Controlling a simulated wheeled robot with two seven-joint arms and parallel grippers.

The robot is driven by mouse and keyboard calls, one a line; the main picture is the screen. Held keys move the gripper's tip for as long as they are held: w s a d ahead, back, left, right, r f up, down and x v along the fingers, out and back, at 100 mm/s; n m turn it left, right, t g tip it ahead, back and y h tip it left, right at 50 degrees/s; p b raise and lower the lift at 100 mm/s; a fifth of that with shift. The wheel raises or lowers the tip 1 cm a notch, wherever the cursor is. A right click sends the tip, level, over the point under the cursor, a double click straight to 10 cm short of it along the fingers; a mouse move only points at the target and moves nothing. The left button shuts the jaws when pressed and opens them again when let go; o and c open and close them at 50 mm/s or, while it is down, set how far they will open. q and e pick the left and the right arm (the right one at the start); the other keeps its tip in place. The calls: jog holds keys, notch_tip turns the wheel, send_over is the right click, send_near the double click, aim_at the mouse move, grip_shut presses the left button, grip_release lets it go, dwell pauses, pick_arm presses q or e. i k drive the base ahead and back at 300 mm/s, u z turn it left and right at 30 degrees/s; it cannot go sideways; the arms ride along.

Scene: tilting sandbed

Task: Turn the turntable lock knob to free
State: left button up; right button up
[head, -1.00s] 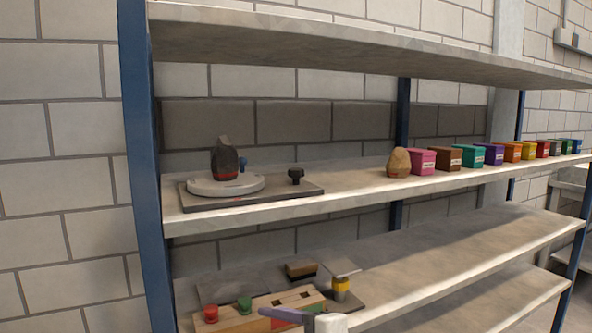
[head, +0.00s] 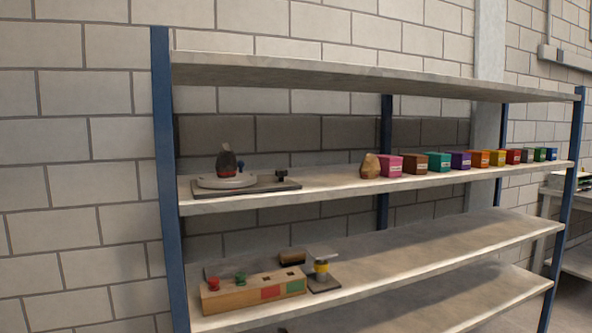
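The turntable (head: 208,183) is a pale round disc on a dark flat base plate (head: 262,189), at the left end of the middle shelf. A dark pointed object with a reddish band (head: 227,164) stands on the disc, with a small blue part beside it. The black lock knob (head: 282,174) stands on the right part of the base plate. Its exact turn position is too small to tell. Neither of my grippers shows in the head view.
A tan lump (head: 370,166) and a row of several coloured boxes (head: 413,163) stand farther right on the middle shelf (head: 330,187). The shelf below holds a wooden block with coloured pegs (head: 238,296) and a yellow-banded stand (head: 321,272). A blue post (head: 168,200) bounds the left side.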

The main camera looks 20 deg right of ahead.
aim_at(281, 173)
jog(key=z, duration=0.55)
jog(key=i, duration=0.85)
jog(key=z, duration=0.4)
